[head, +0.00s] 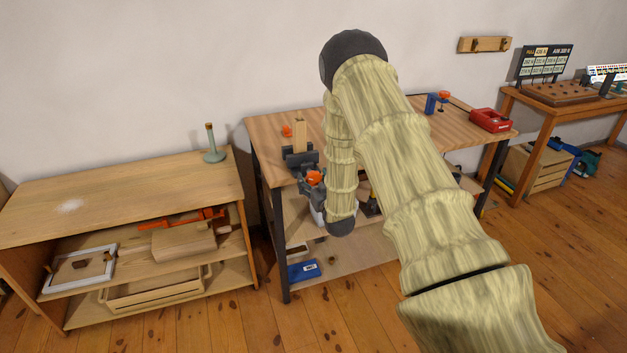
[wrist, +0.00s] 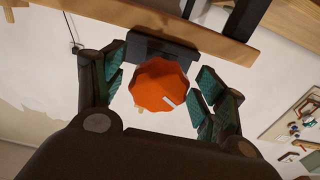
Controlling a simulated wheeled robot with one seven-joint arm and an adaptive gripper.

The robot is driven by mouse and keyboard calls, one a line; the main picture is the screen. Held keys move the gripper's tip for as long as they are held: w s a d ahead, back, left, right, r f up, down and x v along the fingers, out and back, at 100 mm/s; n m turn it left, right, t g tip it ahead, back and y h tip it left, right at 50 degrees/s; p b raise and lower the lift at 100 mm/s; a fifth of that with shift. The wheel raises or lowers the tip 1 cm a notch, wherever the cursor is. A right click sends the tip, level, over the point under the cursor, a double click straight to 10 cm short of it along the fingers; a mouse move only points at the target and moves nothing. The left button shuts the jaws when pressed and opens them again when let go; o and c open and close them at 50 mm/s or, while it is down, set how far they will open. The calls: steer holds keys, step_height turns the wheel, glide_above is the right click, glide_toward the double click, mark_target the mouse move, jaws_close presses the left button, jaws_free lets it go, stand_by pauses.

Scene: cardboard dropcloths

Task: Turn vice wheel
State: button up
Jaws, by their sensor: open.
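The vice (head: 299,157) is dark grey and sits at the front left edge of the workbench, with a wooden block (head: 299,136) upright in it. Its orange faceted wheel (head: 315,177) faces out from the bench front. In the wrist view the wheel (wrist: 152,82) shows a short white mark near its lower right. My gripper (wrist: 160,87) is open, with green-padded fingers on either side of the wheel. Gaps show between the pads and the wheel, more clearly on the left. In the head view my arm partly hides the bench, and my gripper (head: 312,190) is dark and small.
The workbench top (head: 270,132) also holds a red box (head: 490,120) and a blue item with an orange knob (head: 437,101). A wooden shelf unit (head: 120,190) stands to the left, with a green-based post (head: 213,150). Wooden floor lies open in front.

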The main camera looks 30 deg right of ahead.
steer(key=shift+c, duration=0.5)
steer(key=c, duration=1)
steer(key=shift+o, duration=0.2)
steer(key=shift+n, duration=0.3)
steer(key=n+b, duration=0.2)
steer(key=n, duration=0.2)
steer(key=shift+f, duration=0.15)
steer(key=n+b, duration=0.3)
steer(key=n, duration=0.2)
steer(key=shift+n, duration=0.3)
steer(key=n+b, duration=0.2)
steer(key=n, duration=0.2)
steer(key=shift+n, duration=0.3)
steer(key=n+b, duration=0.3)
steer(key=n, duration=0.1)
steer(key=shift+s+d+n, duration=0.1)
steer(key=shift+n, duration=0.3)
steer(key=shift+n, duration=0.3)
